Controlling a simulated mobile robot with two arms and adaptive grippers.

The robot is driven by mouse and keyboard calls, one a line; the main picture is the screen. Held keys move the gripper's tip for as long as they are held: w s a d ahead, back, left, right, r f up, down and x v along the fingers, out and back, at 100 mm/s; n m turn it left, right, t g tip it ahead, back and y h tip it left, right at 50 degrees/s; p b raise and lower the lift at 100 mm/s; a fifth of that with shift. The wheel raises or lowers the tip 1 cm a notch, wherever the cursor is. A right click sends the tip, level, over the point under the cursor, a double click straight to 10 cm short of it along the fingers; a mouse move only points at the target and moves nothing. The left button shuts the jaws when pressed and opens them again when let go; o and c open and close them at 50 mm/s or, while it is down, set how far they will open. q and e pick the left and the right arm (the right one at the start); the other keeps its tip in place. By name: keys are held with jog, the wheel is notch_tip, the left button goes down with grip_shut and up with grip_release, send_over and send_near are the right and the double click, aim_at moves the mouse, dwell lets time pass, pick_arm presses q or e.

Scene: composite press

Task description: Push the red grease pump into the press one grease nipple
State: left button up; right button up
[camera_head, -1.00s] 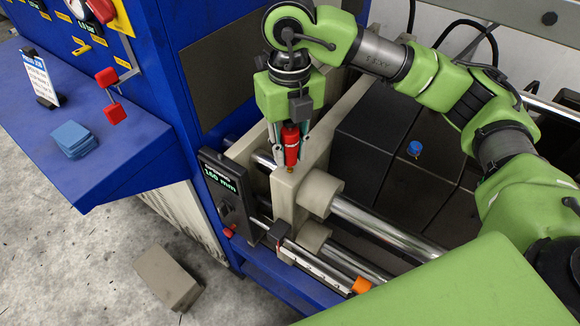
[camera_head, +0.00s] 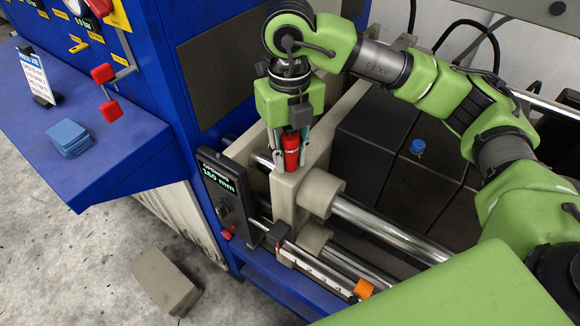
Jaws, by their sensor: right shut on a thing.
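The red grease pump (camera_head: 291,150) is upright between the fingers of my right gripper (camera_head: 290,164), which points down and is shut on it. The pump's lower end is at the top of the beige press block (camera_head: 291,203). The grease nipple cannot be made out; the pump and fingers cover that spot. I cannot tell whether the pump's tip touches it. My left gripper is not in view.
A black display box (camera_head: 228,192) reading 160 mm stands left of the block. Steel rods (camera_head: 380,231) run to the lower right. A blue cap (camera_head: 418,146) sits on dark covers at right. Blue cloths (camera_head: 69,138) lie on the blue shelf (camera_head: 110,160).

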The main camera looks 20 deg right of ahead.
aim_at(290, 128)
jog(key=shift+f, duration=0.1)
dwell(0.7)
jog(key=o, duration=1.2)
jog(key=shift+c, duration=0.2)
jog(key=shift+r, duration=3.75)
